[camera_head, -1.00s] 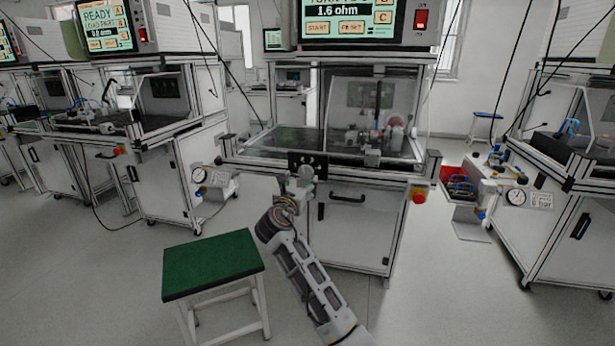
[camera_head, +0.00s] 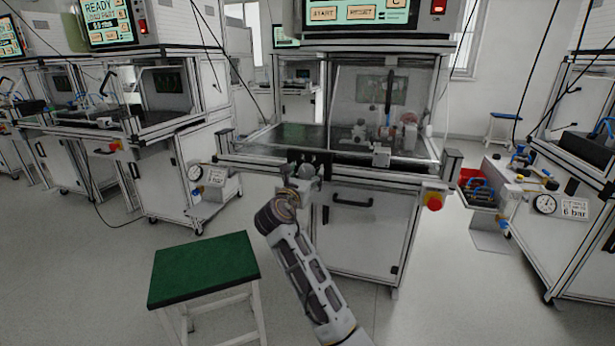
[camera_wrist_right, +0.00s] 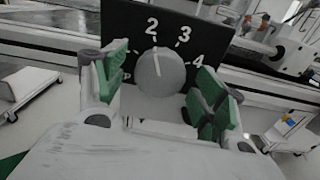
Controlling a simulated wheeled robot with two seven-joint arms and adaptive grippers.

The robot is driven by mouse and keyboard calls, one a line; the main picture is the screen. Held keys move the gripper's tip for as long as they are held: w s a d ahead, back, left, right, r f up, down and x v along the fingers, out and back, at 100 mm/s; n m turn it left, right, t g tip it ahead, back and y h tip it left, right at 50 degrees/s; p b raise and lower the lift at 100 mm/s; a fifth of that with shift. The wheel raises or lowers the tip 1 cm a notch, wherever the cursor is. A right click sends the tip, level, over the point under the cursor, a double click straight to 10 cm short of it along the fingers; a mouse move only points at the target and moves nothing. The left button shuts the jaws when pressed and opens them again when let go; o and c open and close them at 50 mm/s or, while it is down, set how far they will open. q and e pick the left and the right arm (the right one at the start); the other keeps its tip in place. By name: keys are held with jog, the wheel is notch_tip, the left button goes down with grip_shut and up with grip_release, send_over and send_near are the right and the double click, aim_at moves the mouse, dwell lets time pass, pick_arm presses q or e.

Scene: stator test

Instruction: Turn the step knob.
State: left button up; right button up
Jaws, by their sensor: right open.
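The step knob (camera_wrist_right: 161,72) is a round grey dial on a black plate (camera_wrist_right: 130,22) with the white numbers 2, 3 and 4; a further mark at the left is partly hidden. Its white pointer line points up, close to the 2. My right gripper (camera_wrist_right: 160,82) is open, with green-padded fingers on either side of the knob; I cannot tell whether they touch it. In the head view my right gripper (camera_head: 303,178) is at the black plate on the front of the middle test bench (camera_head: 366,235). My left gripper is not in view.
A green-topped stool (camera_head: 204,268) stands left of my right arm. A red stop button (camera_head: 433,201) sits at the bench's right front corner. A side shelf with a red bin (camera_head: 470,176) stands right. Floor between is clear.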

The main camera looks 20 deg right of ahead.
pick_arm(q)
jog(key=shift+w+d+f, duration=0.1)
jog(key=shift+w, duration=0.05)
pick_arm(e)
jog(key=shift+c, duration=0.3)
jog(key=c, duration=1)
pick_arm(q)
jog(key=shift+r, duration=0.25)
pick_arm(e)
jog(key=shift+r, duration=0.1)
